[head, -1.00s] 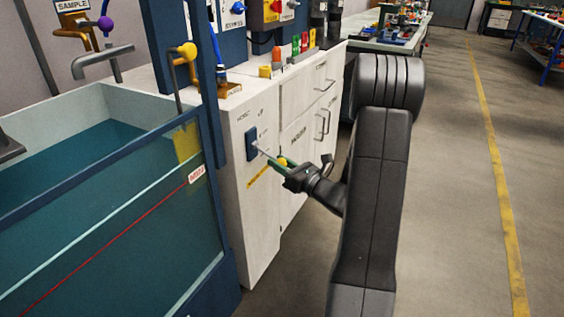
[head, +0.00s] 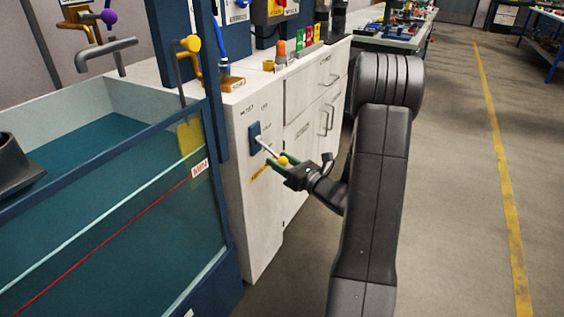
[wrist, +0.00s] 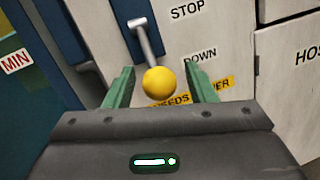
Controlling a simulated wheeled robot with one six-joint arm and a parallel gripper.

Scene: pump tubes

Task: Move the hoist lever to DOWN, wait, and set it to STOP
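The hoist lever is a metal rod (wrist: 146,38) with a yellow ball knob (wrist: 159,82), on a blue plate (head: 255,137) on the white cabinet's side. The rod slants out and down in the wrist view, its knob below the STOP label (wrist: 187,11) and left of and a little below the DOWN label (wrist: 200,55). My gripper (wrist: 160,88) is open, its green fingers on either side of the knob with gaps showing. In the head view, the yellow knob (head: 283,160) shows at my gripper (head: 274,164); the far finger is partly hidden.
A water tank (head: 110,210) with a blue frame and a MIN label (head: 199,168) stands left of the cabinet (head: 250,215). A partly covered yellow label (wrist: 218,84) sits below DOWN. The floor (head: 450,200) at right is open.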

